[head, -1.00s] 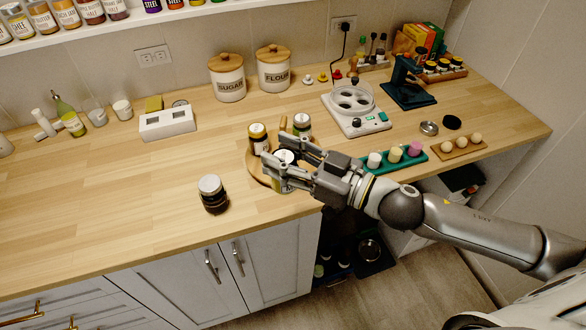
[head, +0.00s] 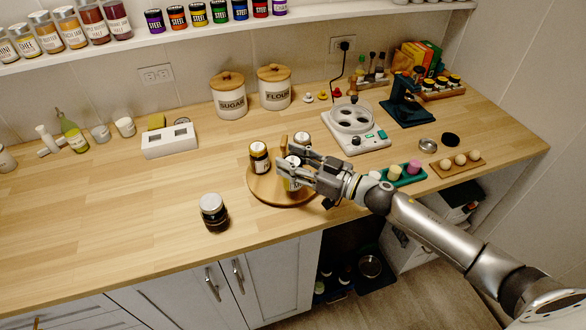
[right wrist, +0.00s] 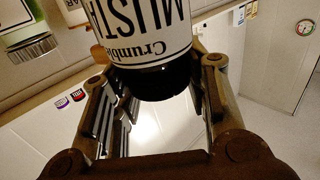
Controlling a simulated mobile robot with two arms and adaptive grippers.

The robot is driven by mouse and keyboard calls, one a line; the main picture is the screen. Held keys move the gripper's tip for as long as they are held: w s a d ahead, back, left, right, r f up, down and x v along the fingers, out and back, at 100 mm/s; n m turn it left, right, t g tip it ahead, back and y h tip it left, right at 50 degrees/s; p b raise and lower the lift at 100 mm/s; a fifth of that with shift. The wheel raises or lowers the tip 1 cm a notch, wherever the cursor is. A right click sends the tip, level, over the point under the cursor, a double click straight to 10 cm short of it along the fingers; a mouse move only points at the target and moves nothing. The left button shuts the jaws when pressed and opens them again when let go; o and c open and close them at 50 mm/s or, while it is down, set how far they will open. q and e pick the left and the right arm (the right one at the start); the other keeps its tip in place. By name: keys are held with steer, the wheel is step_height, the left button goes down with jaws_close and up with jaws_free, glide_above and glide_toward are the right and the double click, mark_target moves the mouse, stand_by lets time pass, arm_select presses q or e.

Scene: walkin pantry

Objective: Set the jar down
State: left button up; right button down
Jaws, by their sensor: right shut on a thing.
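My right gripper (head: 297,168) is shut on a jar with a pale label (head: 291,184) over the round wooden tray (head: 262,190). The jar looks upright in the head view. I cannot tell whether its base touches the tray. In the right wrist view the jar (right wrist: 140,35) sits between the fingers of my right gripper (right wrist: 155,110); its label reads "Crumble" and "MUST", upside down, and its end is dark. A dark jar with a yellowish label (head: 259,158) stands on the tray to the left. My left gripper is not in view.
Another jar (head: 302,141) stands just behind the gripper. A dark jar with a silver lid (head: 214,212) stands apart on the counter, left of the tray. A green holder (head: 405,176) lies right of it, near my forearm. The counter's left front is clear.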

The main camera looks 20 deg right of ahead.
steer(key=shift+w+d+f, duration=0.15)
steer(key=shift+w+f, duration=0.1)
steer(key=shift+f, duration=0.05)
step_height(320, 180, down, 2)
steer(key=shift+w+f, duration=0.15)
steer(key=shift+f+p, duration=0.15)
steer(key=shift+p, duration=0.45)
steer(key=shift+f, duration=0.3)
steer(key=c, duration=0.8)
jaws_free()
